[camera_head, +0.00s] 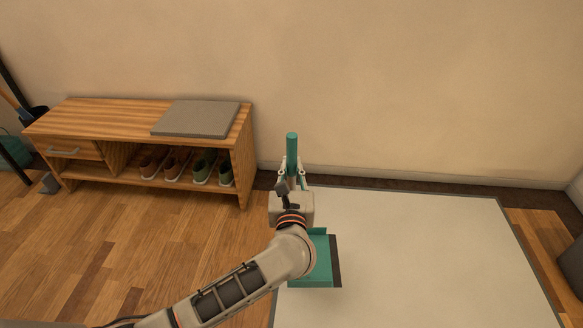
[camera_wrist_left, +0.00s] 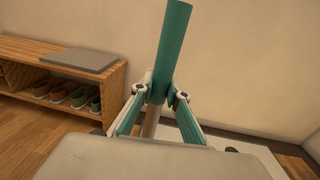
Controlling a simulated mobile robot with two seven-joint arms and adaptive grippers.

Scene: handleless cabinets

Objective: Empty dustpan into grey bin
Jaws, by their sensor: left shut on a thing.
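The teal dustpan (camera_head: 320,268) is in the head view, its pan over the pale mat and partly hidden behind my left arm. Its teal handle (camera_head: 292,146) points up towards the wall. My left gripper (camera_head: 292,175) is shut on the handle. The wrist view shows both fingers (camera_wrist_left: 157,98) on either side of the handle (camera_wrist_left: 172,45). I cannot make out what lies in the pan. A dark grey rounded thing (camera_head: 573,264) is cut off at the right edge; I cannot tell whether it is the grey bin. My right gripper is out of view.
A wooden shoe bench (camera_head: 90,122) with several shoes and a grey cushion (camera_head: 197,119) stands at the left against the wall. A large pale mat (camera_head: 430,250) lies on the wood floor. Dark poles and a teal thing (camera_head: 12,150) are at the far left.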

